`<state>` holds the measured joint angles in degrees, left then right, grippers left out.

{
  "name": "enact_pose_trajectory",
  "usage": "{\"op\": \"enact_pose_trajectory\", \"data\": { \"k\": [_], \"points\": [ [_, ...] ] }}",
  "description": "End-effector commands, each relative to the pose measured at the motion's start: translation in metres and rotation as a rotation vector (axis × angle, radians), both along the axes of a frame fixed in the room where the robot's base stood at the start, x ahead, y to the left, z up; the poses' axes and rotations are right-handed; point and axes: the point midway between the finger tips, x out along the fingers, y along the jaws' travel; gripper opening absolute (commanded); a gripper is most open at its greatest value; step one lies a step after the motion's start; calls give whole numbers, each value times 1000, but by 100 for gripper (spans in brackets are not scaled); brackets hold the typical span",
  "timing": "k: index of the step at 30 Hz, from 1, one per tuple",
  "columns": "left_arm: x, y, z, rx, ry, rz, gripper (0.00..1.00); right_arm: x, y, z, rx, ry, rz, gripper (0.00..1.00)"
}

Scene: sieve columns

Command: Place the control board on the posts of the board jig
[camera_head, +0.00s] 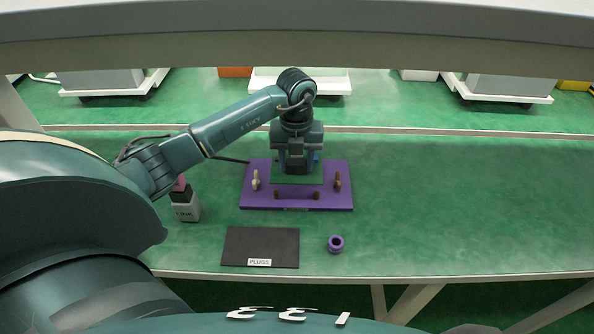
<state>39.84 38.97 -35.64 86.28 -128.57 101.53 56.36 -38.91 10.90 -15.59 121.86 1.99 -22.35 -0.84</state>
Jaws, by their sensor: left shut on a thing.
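The board jig is a purple plate (330,203) on the green table. Two short dark posts (317,195) stand near its front edge, and a small upright piece stands on either side, a pale one (255,181) on the left and a brown one (337,182) on the right. The green control board (312,179) is over the middle and back of the jig. My left gripper (297,170) points down and is shut on the board. I cannot tell whether the board touches any posts; the gripper hides part of it. My right gripper is out of view.
A black mat labelled PLUGS (262,245) lies in front of the jig, with a purple ring (336,243) to its right. The table's right side is clear.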

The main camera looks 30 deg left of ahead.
Motion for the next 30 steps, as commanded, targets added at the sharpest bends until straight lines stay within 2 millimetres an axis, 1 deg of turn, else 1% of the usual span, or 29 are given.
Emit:
{"op": "enact_pose_trajectory", "data": {
  "k": [9,16,20,21,28,30],
  "points": [
    [0,0,-37,-1,1,0,21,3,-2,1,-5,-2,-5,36],
    [0,0,-38,0,-2,-1,21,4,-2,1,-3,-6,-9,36],
    [0,0,-42,1,-1,0,21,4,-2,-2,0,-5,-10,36],
    [0,0,-41,1,-1,0,48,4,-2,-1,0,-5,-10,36],
    [0,0,-41,1,-1,0,66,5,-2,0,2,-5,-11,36],
    [0,0,-41,1,-1,0,67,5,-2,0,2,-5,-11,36]
  ]
}}
